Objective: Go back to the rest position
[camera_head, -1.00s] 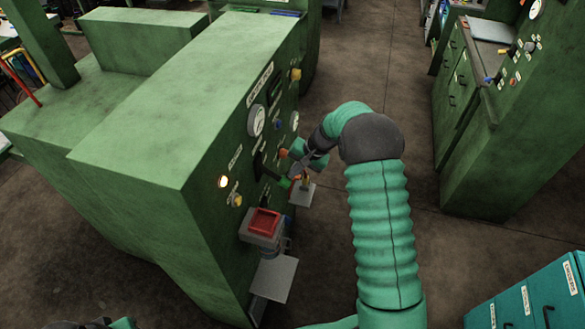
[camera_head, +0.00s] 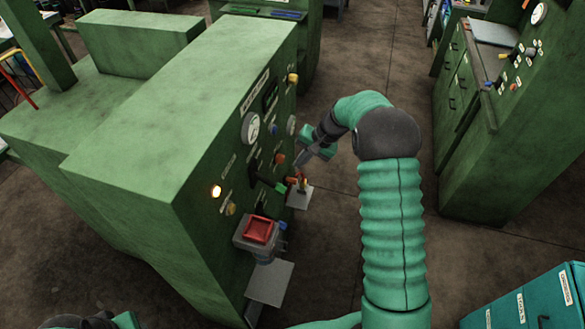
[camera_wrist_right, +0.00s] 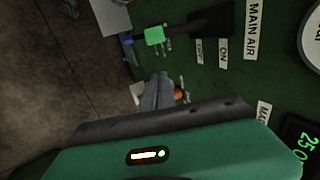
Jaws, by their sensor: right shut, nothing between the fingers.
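My right gripper (camera_head: 306,155) is shut and empty, beside the panel of the green machine cabinet (camera_head: 228,190). Its fingers also show in the right wrist view (camera_wrist_right: 156,92), apart from the lever's green handle (camera_wrist_right: 155,35). The handle (camera_head: 280,188) sticks out from the panel below the gripper in the head view. The label MAIN AIR (camera_wrist_right: 252,30) stands beside the lever's black plate (camera_wrist_right: 212,24).
A red square box (camera_head: 260,231) and a grey shelf plate (camera_head: 270,283) project from the cabinet below the lever. Another green cabinet (camera_head: 490,150) stands at right, with teal drawers (camera_head: 535,300) at bottom right. Brown floor (camera_head: 365,60) lies open between.

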